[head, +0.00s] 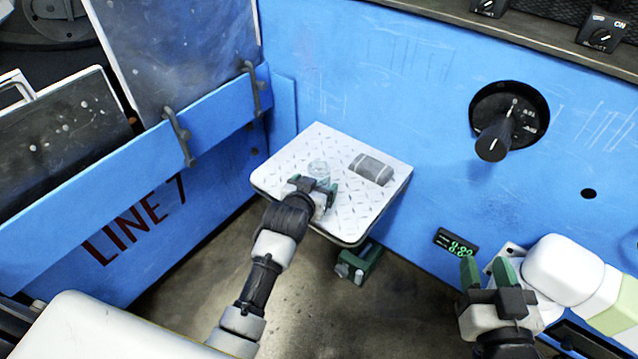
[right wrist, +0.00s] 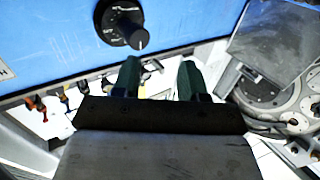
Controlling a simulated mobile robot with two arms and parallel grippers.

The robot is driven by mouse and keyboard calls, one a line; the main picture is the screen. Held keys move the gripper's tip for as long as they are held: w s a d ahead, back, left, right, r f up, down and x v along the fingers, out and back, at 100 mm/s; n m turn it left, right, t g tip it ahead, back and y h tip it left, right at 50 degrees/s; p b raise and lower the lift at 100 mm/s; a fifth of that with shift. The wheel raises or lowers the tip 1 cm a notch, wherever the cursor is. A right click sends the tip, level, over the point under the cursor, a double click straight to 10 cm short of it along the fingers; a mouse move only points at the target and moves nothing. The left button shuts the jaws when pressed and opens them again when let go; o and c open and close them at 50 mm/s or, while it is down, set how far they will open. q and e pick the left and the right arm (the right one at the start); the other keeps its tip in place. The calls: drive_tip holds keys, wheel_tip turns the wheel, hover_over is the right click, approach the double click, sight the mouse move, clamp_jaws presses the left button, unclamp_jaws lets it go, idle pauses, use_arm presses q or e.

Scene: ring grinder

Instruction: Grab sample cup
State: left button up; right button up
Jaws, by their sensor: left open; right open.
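A small clear cup (head: 318,167), seemingly the sample cup, stands on a white diamond-plate shelf (head: 295,150) fixed to the blue machine wall. My left gripper (head: 320,186) is open just on the near side of the cup. Its green fingers partly overlap the cup's lower edge, so I cannot tell whether they touch it. My right gripper (head: 487,270) is open and empty at the lower right, well away from the shelf. It also shows open in the right wrist view (right wrist: 160,80), with nothing between its fingers.
A grey block (head: 371,169) with a pale band lies on the shelf right of the cup. A black rotary knob (head: 495,138) sticks out of the wall. A green digital display (head: 457,244) is near my right gripper. A blue LINE 7 panel (head: 150,225) stands at left.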

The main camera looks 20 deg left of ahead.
use_arm(q)
drive_tip(key=shift+b+x, duration=0.45)
drive_tip(key=shift+x, duration=0.7)
drive_tip(key=shift+w+f, duration=0.1)
drive_tip(key=shift+w, duration=0.15)
use_arm(e)
drive_tip(key=r+t, duration=0.2)
drive_tip(key=r+t+y, duration=0.1)
drive_tip(key=r, duration=0.1)
drive_tip(key=shift+a+t, duration=0.3)
drive_tip(key=shift+a, duration=0.05)
use_arm(q)
drive_tip(key=shift+c, duration=0.3)
drive_tip(key=c, duration=0.9)
